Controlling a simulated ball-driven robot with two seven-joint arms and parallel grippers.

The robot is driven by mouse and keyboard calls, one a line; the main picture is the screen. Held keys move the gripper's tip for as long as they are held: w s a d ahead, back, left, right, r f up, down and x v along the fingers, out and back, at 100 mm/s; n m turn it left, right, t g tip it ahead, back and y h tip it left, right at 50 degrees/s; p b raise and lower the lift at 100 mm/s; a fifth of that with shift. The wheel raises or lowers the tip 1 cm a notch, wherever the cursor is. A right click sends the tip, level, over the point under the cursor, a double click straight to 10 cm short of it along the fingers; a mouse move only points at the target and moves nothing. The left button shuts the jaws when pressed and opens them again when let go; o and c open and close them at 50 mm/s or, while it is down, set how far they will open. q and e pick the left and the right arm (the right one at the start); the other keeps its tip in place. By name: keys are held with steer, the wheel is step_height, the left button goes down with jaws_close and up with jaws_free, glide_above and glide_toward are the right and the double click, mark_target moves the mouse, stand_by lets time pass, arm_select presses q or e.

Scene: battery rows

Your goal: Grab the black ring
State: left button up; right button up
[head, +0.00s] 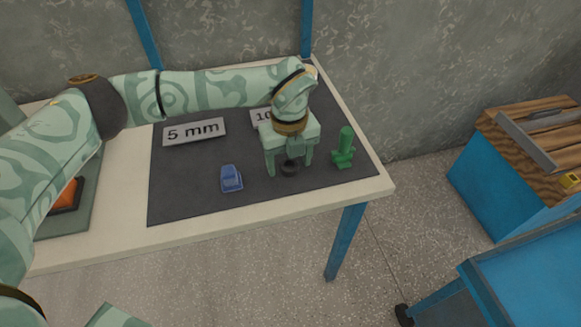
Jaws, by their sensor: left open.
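The black ring (289,168) lies on the dark mat (190,195) near the right part of the table. My left gripper (288,168) is open and points down over the ring, with one finger to its left and the other to its right. The fingertips are close to the mat. Whether a finger touches the ring cannot be told. My right gripper is not identifiable in the head view.
A blue object (231,179) sits left of the gripper, and a green upright piece (344,148) stands right of it. A "5 mm" sign (195,131) and a partly hidden sign (261,117) stand behind. An orange object (66,195) is at the far left.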

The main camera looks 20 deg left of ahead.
arm_select(q)
steer(key=shift+r, duration=0.15)
steer(key=c, duration=1)
steer(key=shift+c, duration=0.2)
